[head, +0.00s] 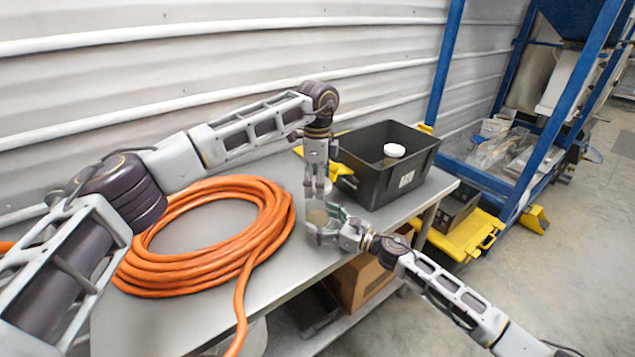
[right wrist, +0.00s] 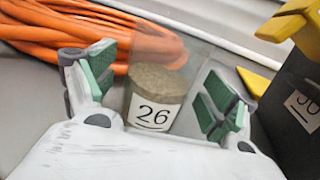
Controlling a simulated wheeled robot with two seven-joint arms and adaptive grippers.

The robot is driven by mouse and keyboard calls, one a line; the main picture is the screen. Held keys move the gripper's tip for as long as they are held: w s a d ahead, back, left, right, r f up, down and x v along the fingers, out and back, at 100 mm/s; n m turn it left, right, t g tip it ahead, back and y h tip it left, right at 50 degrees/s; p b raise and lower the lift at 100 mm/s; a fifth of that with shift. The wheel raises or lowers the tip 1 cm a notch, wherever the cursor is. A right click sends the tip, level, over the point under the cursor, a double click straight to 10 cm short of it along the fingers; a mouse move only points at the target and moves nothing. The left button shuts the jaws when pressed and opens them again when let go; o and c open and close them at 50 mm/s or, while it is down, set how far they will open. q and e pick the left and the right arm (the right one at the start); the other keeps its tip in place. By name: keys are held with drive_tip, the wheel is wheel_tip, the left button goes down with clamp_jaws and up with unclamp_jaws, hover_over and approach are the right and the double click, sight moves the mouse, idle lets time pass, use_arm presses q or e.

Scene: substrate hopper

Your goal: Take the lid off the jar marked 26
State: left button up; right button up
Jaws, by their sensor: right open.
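The jar marked 26 (right wrist: 154,100) stands between the two green-padded fingers of my right gripper (right wrist: 155,88), with gaps on both sides. It looks clear above a brown fill, and its label faces the wrist camera. Its top is outside the right wrist view, so I cannot tell there whether a lid is on. In the head view the jar (head: 318,218) is small and partly hidden by the grippers. My right gripper (head: 328,226) is open around it, coming from the right. My left gripper (head: 317,189) points down just above the jar; its finger opening is unclear.
A black bin (head: 357,165) with a label stands behind on the grey table (head: 270,312); a white round-topped thing (head: 394,150) shows inside it. A coiled orange hose (head: 190,265) covers the table's left part. Yellow pieces (head: 338,171) lie by the bin. A corrugated wall rises behind.

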drive_tip(key=shift+v, duration=5.4)
drive_tip(key=shift+d+f, duration=0.1)
drive_tip(key=shift+d, duration=0.05)
